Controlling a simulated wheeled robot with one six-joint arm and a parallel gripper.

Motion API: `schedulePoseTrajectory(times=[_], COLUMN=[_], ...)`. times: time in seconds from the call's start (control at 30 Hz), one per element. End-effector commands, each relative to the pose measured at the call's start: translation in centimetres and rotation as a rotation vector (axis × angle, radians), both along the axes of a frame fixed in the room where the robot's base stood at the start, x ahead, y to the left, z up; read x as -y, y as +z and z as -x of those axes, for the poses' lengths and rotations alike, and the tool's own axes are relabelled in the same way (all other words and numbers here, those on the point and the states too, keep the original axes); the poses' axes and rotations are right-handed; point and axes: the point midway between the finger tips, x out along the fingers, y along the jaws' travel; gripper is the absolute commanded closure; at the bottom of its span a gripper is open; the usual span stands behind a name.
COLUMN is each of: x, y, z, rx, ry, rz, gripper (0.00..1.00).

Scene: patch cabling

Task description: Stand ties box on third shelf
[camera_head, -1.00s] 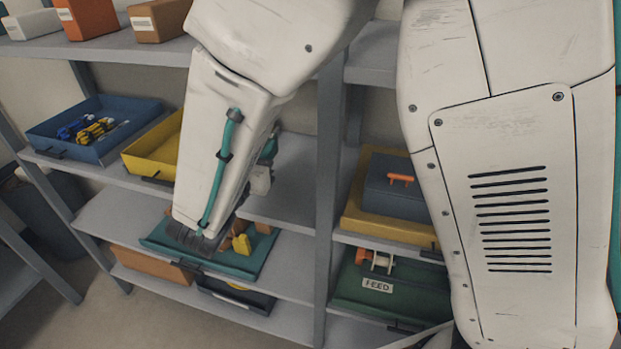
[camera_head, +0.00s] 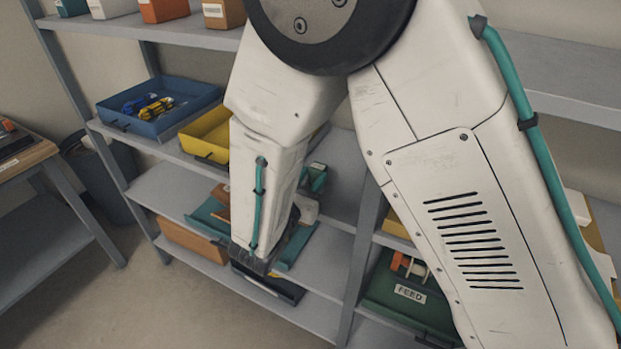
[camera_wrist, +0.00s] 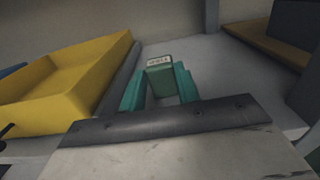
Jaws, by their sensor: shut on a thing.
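My gripper (camera_wrist: 159,88) has teal fingers closed on the two sides of a small green box (camera_wrist: 159,70) with a pale label at its far end. The label is too blurred to read. In the wrist view the box is over the grey shelf (camera_wrist: 214,62), to the right of a yellow tray (camera_wrist: 65,80). I cannot tell whether it touches the shelf.
A blue tray (camera_head: 126,124) with blue and yellow items stands left of the yellow tray. A teal tray (camera_head: 205,218) is on the shelf below. A shelf upright (camera_head: 362,240) stands right of my forearm. The shelf surface beside the box looks clear.

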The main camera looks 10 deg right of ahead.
Motion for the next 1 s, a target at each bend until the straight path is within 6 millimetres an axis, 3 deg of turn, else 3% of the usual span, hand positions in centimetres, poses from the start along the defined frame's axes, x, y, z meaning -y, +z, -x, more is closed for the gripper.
schedulePoseTrajectory(times=[0.1,0.13,0.2,0.57,1.0], x=[0.0,0.0,0.0,-0.1,-4.9], y=[-0.3,-0.3,-0.2,0.1,0.0], z=[0.0,0.0,0.0,0.1,7.2], rx=[-0.001,0.000,0.000,0.000,0.001], ry=[0.000,0.000,0.000,0.001,0.005], rz=[0.001,0.000,0.000,0.000,0.001], gripper=[0.91,0.63,0.46,0.46,0.46])
